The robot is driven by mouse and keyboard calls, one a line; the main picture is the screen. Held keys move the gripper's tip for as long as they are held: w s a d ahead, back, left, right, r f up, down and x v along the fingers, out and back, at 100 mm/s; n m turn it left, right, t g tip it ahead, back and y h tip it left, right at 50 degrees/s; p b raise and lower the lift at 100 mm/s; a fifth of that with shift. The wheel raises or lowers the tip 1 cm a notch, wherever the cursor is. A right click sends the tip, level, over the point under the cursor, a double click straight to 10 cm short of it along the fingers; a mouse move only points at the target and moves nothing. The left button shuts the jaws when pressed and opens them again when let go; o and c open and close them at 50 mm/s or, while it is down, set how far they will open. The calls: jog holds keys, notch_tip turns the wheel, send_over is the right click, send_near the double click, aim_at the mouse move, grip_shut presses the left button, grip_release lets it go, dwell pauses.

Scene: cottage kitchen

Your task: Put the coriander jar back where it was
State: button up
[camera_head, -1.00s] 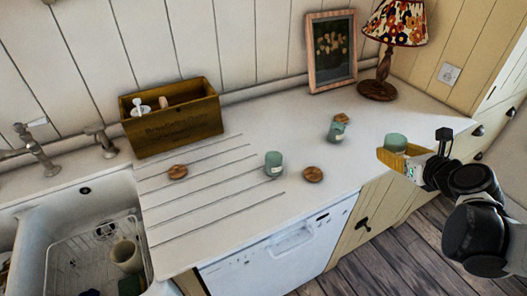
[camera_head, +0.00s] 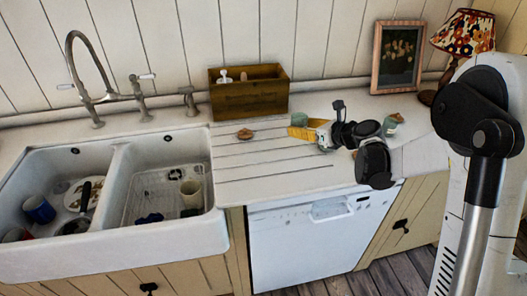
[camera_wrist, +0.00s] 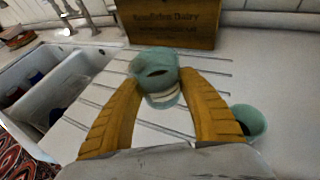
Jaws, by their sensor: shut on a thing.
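My gripper (camera_head: 300,133) has yellow fingers and is shut on a green jar (camera_head: 299,118), held at the draining grooves in front of the wooden box. In the wrist view the jar (camera_wrist: 158,68) sits between both fingers, with a pale label band and a dark opening. I cannot read its label, so I cannot tell if it is the coriander jar. A second green jar (camera_wrist: 248,120) stands just right of the fingers in the wrist view; my arm hides it in the head view. A third green jar (camera_head: 391,122) stands farther right.
The wooden box (camera_head: 250,95) stands against the back wall. Round wooden lids lie on the counter, one (camera_head: 245,134) left of my gripper. The double sink (camera_head: 110,170) with dishes lies left. A picture frame (camera_head: 397,57) and a lamp (camera_head: 465,35) stand right.

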jog(key=b, duration=0.3)
send_over(272, 151)
notch_tip(272, 151, down, 6)
jog(key=shift+w+r, duration=0.1)
jog(key=shift+f+b, duration=0.95)
jog(key=shift+f, duration=0.9)
jog(key=shift+f, duration=0.2)
jog(key=o, duration=1.1)
jog(key=shift+o, duration=0.3)
jog(key=shift+r, duration=0.1)
